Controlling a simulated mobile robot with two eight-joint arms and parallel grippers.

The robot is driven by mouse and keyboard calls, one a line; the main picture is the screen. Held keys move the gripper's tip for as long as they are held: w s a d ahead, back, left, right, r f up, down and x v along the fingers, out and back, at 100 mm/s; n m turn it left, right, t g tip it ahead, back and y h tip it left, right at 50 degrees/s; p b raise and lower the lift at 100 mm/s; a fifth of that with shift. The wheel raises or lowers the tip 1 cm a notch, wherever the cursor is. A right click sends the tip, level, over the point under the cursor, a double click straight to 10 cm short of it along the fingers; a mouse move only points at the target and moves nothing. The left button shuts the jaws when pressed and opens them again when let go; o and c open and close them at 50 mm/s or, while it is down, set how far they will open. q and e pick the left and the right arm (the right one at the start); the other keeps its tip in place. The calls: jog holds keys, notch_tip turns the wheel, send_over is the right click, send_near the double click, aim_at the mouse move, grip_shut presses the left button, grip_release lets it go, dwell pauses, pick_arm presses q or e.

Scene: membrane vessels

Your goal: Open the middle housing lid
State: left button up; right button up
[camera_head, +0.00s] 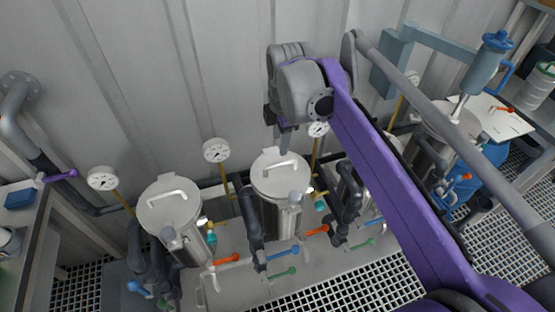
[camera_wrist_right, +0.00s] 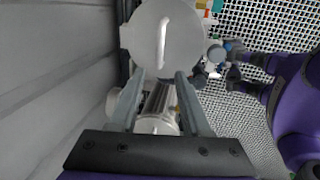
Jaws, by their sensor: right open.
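The middle housing (camera_head: 283,200) is a steel vessel with a flat, round, pale lid (camera_head: 265,181) that lies shut on top. A bar handle (camera_head: 277,169) crosses the lid. My right gripper (camera_head: 284,143) hangs just above the lid's wall-side part; contact cannot be made out. In the right wrist view, the gripper (camera_wrist_right: 160,76) is open, its two fingers apart with nothing gripped. The lid (camera_wrist_right: 185,45) appears large beyond the fingertips, its handle (camera_wrist_right: 163,42) running lengthwise up the picture. My left gripper is not in view.
A similar lidded housing (camera_head: 170,208) stands to the left. Another vessel at the right is partly hidden by my purple arm. Gauges (camera_head: 216,150) stand along the corrugated wall (camera_head: 130,80). Dark pipes and coloured valve handles (camera_head: 283,252) crowd the front, above floor grating (camera_head: 320,295).

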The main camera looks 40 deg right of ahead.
aim_at(277, 164)
jog(key=f, duration=0.3)
jog(key=w+f, duration=0.1)
jog(key=f, duration=0.2)
jog(key=w+f, duration=0.1)
jog(key=f, duration=0.3)
jog(key=shift+d+b, duration=0.25)
jog(key=shift+b, duration=0.05)
grip_shut()
dwell(1.0)
